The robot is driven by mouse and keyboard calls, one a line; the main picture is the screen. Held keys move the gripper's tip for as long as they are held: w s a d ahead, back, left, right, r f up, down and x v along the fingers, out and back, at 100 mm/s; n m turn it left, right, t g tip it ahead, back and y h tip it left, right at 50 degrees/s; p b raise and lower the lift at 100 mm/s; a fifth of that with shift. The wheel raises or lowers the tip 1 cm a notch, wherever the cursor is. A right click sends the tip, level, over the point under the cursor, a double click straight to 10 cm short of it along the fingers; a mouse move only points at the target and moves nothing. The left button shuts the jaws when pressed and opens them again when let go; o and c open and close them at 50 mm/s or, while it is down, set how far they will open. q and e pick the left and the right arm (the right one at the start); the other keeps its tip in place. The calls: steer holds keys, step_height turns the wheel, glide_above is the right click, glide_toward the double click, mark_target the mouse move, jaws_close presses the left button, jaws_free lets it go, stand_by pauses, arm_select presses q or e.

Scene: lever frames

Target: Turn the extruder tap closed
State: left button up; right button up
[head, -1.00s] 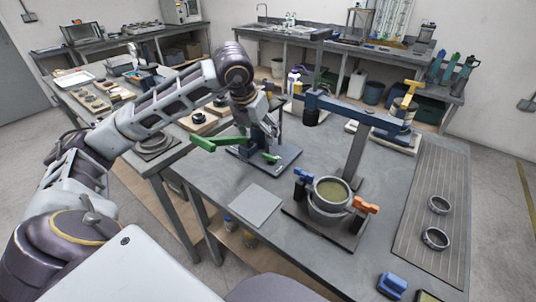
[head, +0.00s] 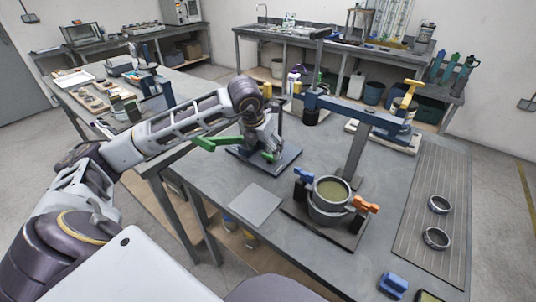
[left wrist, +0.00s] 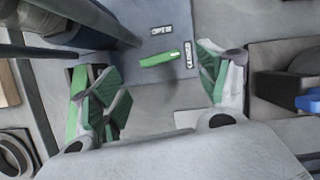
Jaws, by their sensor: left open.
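The extruder stands on a blue-grey base plate (head: 286,161) near the table's middle. My left gripper (head: 267,144) is over the base plate, pointing down, and partly hides the extruder. In the left wrist view its green-padded fingers (left wrist: 160,78) are spread wide and empty, with the tap handle beyond the gap, apart from both. My right gripper is not in view.
A press stand with a pot (head: 330,205) and orange and blue handles stands right of the extruder. A grey square plate (head: 255,204) lies in front. Two rings (head: 437,238) lie on a ribbed mat (head: 432,170) at the right. The table's front left is mostly clear.

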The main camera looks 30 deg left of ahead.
mark_target(269, 155)
arm_select(q)
steer(key=x, duration=0.3)
steer(key=shift+f, duration=0.15)
steer(key=shift+x, duration=0.85)
steer(key=c, duration=1)
